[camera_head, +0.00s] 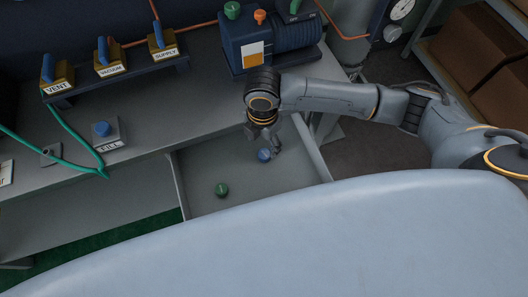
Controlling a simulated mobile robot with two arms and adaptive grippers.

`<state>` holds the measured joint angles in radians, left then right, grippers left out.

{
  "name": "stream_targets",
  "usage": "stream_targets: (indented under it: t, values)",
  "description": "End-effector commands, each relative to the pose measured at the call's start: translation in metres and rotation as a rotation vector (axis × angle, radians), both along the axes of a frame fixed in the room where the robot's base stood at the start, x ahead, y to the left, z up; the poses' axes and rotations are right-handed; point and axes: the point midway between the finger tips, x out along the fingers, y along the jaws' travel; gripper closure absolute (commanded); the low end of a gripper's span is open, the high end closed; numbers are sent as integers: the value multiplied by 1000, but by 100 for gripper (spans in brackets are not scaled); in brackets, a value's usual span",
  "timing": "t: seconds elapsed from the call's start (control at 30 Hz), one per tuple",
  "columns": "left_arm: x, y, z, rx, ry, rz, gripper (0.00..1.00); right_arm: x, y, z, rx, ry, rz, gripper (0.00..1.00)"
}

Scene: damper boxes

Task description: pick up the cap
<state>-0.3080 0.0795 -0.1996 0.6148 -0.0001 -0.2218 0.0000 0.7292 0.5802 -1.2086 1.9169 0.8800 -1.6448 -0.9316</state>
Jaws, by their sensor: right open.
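Two small caps lie in an open grey drawer (240,205) below the bench. A blue cap (264,155) is near the drawer's back right, and a green cap (222,189) is nearer the front left. My right gripper (266,148) points down over the drawer from the right-hand arm. It is open, with its fingers close around or just above the blue cap; I cannot tell whether they touch it. My left gripper is not in view.
The bench (150,115) carries valves labelled VENT (57,80), VACUUM (108,62) and SUPPLY (162,47), a FILL block (106,136), a green hose (75,140) and a dark blue pump (270,42). Brown boxes (480,50) stand on a shelf at right.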

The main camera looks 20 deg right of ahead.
Motion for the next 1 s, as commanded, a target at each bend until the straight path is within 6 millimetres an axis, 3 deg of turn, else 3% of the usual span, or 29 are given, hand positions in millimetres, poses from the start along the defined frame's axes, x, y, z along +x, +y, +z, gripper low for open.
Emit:
stream_targets:
  t: [0.17, 0.47, 0.63, 0.93, 1.0]
  values:
    - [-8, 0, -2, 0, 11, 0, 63, 0, 0, -25, 0, 0, -1, 37]
    - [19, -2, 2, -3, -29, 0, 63, 4, -6, -54, -3, 2, -2, 37]
    - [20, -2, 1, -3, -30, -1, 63, 6, -7, -77, -1, 0, 0, 37]
    - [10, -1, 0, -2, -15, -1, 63, 6, -7, -82, -1, -2, 1, 37]
    - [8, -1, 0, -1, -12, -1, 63, 6, -7, -82, -1, -2, 1, 49]
